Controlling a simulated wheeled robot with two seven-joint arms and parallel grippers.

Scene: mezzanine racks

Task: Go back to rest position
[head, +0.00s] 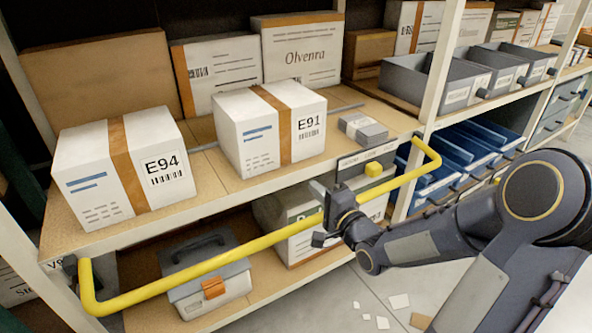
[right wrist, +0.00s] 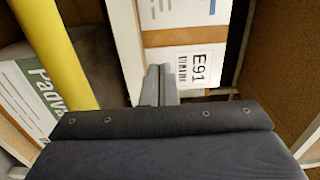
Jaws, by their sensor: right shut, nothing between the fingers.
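My right gripper (head: 319,188) is at the front edge of the upper shelf, close to the yellow bar (head: 215,262). Its fingers (right wrist: 160,84) are together and empty in the right wrist view. The white box E91 (head: 268,128) stands on the shelf behind and to the left of the gripper, apart from it in the head view. Its label also shows beyond the fingertips in the right wrist view (right wrist: 200,68). My right arm comes in from the right. My left gripper is not in view.
The box E94 (head: 122,170) stands at the shelf's left. A grey toolbox (head: 205,275) and a white carton (head: 290,245) sit on the lower shelf. Grey bins (head: 425,85) and blue bins (head: 470,150) are at right. Scraps (head: 399,301) lie on the floor.

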